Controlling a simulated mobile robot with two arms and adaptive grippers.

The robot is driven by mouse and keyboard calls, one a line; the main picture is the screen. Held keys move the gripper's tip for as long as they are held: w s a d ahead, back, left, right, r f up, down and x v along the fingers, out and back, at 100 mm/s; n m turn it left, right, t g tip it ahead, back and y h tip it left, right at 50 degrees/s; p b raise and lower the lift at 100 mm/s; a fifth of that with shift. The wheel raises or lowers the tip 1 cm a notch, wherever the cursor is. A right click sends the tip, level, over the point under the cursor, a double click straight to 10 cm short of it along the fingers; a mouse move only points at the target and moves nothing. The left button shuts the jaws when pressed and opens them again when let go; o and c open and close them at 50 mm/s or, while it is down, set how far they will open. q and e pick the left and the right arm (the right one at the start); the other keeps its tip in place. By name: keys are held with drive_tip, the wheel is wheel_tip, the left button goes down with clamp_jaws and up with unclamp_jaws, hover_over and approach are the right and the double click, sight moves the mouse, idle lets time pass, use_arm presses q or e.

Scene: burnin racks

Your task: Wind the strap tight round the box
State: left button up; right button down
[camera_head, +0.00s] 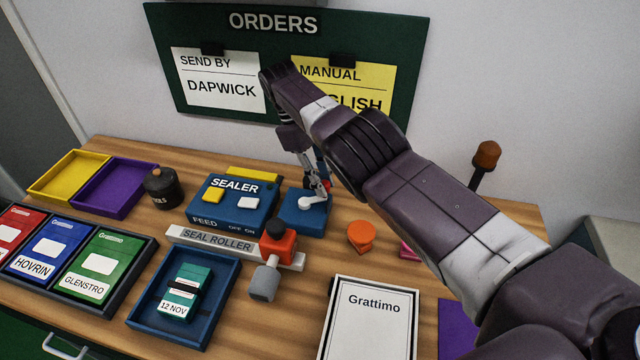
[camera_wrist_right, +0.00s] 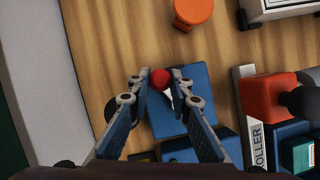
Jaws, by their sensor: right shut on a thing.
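A small teal box (camera_head: 180,295) with a black band across it and a label reading "12 NOV" lies in a blue tray (camera_head: 141,318) in the head view. A blue block (camera_head: 290,222) with a white crank-like part (camera_head: 312,203) stands right of the sealer. My right gripper (camera_head: 318,190) reaches down over this block. In the right wrist view its fingertips (camera_wrist_right: 161,82) are closed on a small red knob (camera_wrist_right: 160,78) above the blue block (camera_wrist_right: 185,115). The knob is mostly hidden by the fingers in the head view. My left gripper is out of view.
The blue sealer (camera_head: 205,213) and seal roller bar (camera_head: 190,237) stand left of the block. A white Grattimo panel (camera_head: 372,325) lies at the front.

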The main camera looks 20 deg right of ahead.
drive_tip(key=shift+s+r+m+y, duration=0.1)
drive_tip(key=shift+s+m+y, duration=0.35)
drive_tip(key=shift+m, duration=0.65)
drive_tip(key=shift+s+m+g+y+p, duration=0.25)
drive_tip(key=shift+s+m+g+p, duration=0.15)
drive_tip(key=shift+m, duration=0.5)
drive_tip(key=shift+a, duration=0.1)
drive_tip(key=c, duration=1.7)
unclamp_jaws()
drive_tip(key=shift+c, duration=0.2)
drive_tip(key=shift+w, duration=0.1)
